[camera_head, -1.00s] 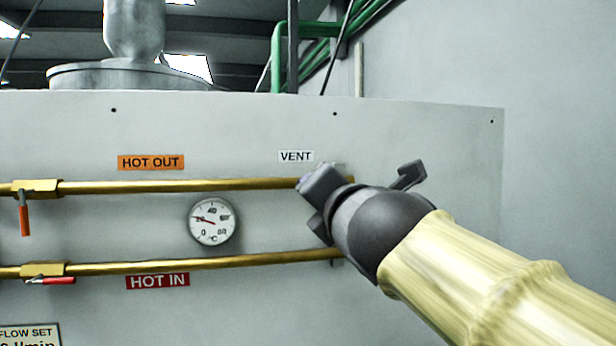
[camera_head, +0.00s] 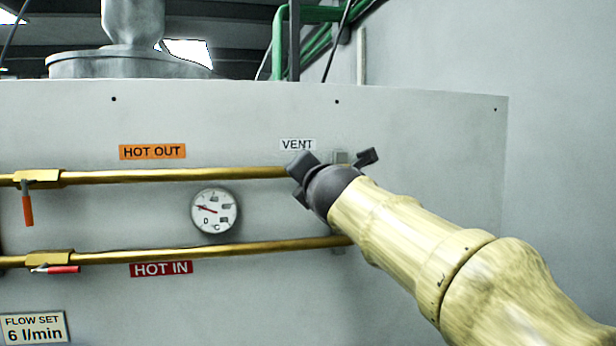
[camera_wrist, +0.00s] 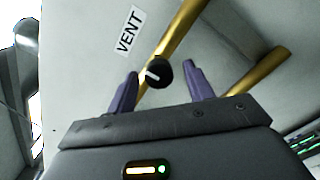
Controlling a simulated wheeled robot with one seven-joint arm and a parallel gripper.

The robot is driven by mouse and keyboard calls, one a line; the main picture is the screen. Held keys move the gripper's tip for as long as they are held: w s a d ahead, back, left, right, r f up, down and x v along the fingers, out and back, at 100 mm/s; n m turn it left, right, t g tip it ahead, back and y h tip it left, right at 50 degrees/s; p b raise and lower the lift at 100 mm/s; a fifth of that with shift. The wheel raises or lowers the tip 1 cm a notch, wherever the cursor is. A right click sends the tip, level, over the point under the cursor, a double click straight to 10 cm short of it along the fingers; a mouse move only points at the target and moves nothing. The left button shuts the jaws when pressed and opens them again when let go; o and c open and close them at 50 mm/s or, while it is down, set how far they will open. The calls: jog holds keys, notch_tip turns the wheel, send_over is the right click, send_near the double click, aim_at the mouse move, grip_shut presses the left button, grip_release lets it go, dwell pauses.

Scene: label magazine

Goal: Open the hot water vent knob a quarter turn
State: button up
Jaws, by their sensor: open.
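The vent knob (camera_wrist: 158,73) is a round black knob with a white pointer mark, below the VENT label (camera_wrist: 130,31) in the wrist view. The label also shows in the head view (camera_head: 297,145); there the knob is hidden behind my gripper. My gripper (camera_wrist: 160,85) is open, with its two purple-grey fingers either side of the knob in the picture. In the head view my dark gripper (camera_head: 300,175) is at the right end of the upper brass pipe. I cannot tell whether the fingers reach the knob's depth; no contact shows.
Two brass pipes run across the grey panel (camera_head: 420,130), the upper (camera_head: 180,177) and the lower (camera_head: 200,254). Valves with an orange handle (camera_head: 27,205) and a red handle (camera_head: 60,269) sit at left. A round gauge (camera_head: 214,211) lies between the pipes. The panel's right side is bare.

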jog(key=shift+w+a, duration=0.15)
jog(key=shift+w, duration=0.4)
jog(key=c, duration=1)
jog(key=shift+o, duration=0.2)
